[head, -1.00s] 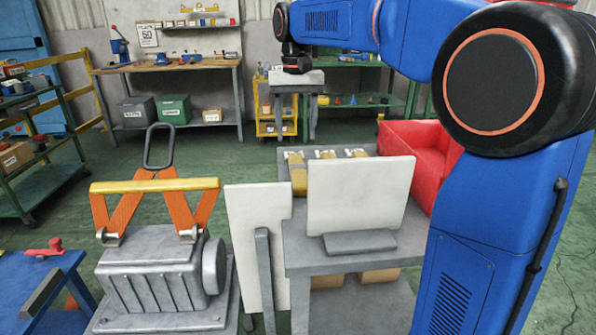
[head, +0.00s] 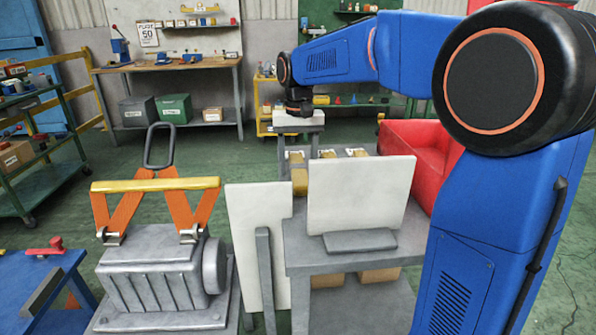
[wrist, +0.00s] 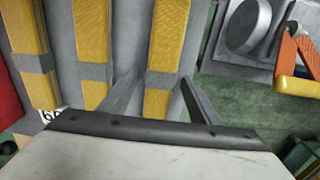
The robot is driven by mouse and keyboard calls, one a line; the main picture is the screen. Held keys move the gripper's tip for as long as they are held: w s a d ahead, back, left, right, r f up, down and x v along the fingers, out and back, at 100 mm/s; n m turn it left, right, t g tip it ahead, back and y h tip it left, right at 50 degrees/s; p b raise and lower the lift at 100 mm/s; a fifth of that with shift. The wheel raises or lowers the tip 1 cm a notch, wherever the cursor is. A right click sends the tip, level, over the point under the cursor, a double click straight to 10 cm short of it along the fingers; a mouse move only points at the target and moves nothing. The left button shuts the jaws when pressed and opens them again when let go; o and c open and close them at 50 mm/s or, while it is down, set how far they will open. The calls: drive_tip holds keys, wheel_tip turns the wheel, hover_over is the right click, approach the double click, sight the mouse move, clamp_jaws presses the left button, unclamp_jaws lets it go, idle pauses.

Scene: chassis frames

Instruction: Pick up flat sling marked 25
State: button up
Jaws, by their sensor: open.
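Three folded yellow flat slings lie side by side on the grey table behind the white panels: a left one (head: 299,180), a middle one (head: 328,154) and a right one (head: 357,152). Each has a white tag at its far end; I cannot read these in the head view. My gripper (head: 299,150) is open over the left sling. In the wrist view the order is reversed. There my gripper (wrist: 160,82) has a finger on each side of the rightmost sling (wrist: 166,45), apart from it. That sling's tag is hidden, so I cannot tell which is marked 25.
White panels (head: 360,195) stand at the table's near side. A red bin (head: 415,150) is at its right. An orange lifting frame with a yellow bar (head: 155,185) stands on a grey machine at left. In the wrist view, a partly hidden tag (wrist: 48,116) lies by the leftmost sling.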

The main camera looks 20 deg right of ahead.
drive_tip(key=c, duration=1.4)
drive_tip(key=shift+r, duration=0.1)
